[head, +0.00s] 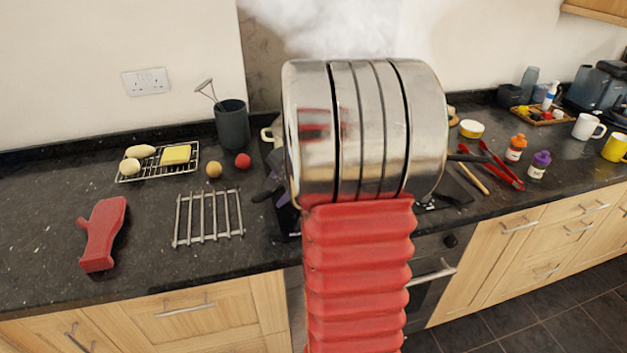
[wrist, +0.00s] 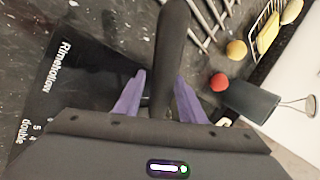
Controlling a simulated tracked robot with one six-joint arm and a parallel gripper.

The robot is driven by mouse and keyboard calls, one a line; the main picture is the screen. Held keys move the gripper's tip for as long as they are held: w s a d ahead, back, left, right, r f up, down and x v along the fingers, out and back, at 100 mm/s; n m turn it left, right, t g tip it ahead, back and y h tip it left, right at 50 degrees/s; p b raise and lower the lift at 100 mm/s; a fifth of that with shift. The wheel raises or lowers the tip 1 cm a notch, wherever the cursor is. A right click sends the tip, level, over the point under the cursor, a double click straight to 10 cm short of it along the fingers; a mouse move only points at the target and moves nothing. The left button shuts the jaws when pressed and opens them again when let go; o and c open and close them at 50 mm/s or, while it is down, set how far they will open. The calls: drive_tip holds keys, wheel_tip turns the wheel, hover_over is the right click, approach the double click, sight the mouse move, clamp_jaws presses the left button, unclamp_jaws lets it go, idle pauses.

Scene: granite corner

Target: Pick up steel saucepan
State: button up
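A long dark handle (wrist: 166,50) runs down the middle of the wrist view, and it also shows in the head view (head: 263,195) at the left edge of my arm. I take it for the steel saucepan's handle; the pan's body is not visible, hidden behind my arm in the head view. My gripper (wrist: 160,76) is open, with one purple finger on each side of the handle and a gap showing on both sides. In the head view only a little of my gripper (head: 275,180) shows beside my arm.
A metal trivet (head: 209,217), a red object (head: 104,232) and a wire rack (head: 190,172) with food lie to the left. A dark utensil pot (head: 232,125), a yellow ball (head: 214,170) and a red ball (head: 243,160) are behind. Red tongs (head: 505,172) and bottles stand right. The black hob (wrist: 80,75) lies below my gripper.

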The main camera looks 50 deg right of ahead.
drive_tip(key=shift+c, duration=0.4)
clamp_jaws()
